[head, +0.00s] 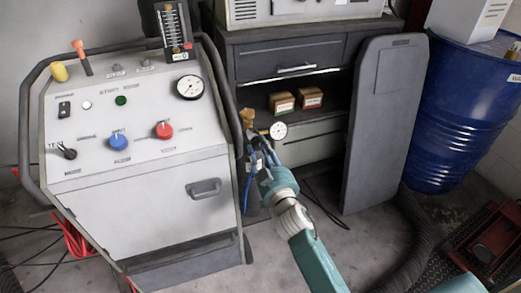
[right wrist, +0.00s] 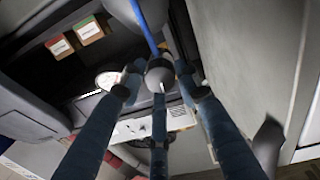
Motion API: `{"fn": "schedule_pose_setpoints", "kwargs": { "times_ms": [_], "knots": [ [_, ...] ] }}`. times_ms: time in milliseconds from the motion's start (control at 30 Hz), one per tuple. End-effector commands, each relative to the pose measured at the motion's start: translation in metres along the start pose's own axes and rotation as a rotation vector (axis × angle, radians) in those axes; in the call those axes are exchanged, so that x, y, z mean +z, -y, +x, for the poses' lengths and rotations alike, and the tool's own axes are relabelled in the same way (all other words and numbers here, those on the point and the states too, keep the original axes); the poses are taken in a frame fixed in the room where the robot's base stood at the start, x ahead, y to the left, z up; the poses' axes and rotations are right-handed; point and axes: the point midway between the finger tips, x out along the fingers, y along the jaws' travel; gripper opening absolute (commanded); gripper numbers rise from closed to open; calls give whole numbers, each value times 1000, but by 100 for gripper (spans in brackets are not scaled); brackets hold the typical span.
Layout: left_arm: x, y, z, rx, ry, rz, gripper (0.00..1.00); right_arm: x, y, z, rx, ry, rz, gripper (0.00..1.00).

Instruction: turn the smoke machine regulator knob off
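The regulator stands beside the right side of the grey machine. Its brass part (head: 247,116) and round white gauge (head: 278,130) show in the head view. My right gripper (head: 258,155) is just below them, with its fingers pointing toward the regulator. In the right wrist view the gauge (right wrist: 108,79) is left of the fingers. A dark round part (right wrist: 160,72), possibly the knob, lies between the spread outer fingertips. The middle finger overlaps it, and contact cannot be made out. A blue hose (right wrist: 146,25) runs up from there. My left gripper is out of view.
The machine's panel (head: 140,100) with red and blue knobs is at the left. A dark cabinet (head: 290,60) with two small boxes stands behind the regulator. A grey board (head: 383,125) and blue drum (head: 463,105) are to the right. Cables and a hose lie on the floor.

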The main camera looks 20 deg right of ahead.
Motion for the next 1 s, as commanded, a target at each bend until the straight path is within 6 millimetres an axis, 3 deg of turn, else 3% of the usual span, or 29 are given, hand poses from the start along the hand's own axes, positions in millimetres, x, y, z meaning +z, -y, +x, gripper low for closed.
{"fn": "schedule_pose_setpoints", "kwargs": {
  "times_ms": [33, 100, 700, 733, 800, 1000],
  "knots": [
    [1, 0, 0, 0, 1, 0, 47, 0, 0, 0, 0, 0, 0, 17],
    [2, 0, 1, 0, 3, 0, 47, 0, 0, 0, 0, 0, 0, 4],
    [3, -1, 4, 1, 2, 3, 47, 2, 0, -1, 1, 0, -101, 4],
    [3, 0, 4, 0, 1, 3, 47, 2, 0, -1, 1, 0, -101, 36],
    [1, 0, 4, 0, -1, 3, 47, 2, 0, -1, 1, 0, -101, 49],
    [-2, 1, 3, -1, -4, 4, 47, 1, 0, 0, 1, -2, -100, 49]
  ]
}}
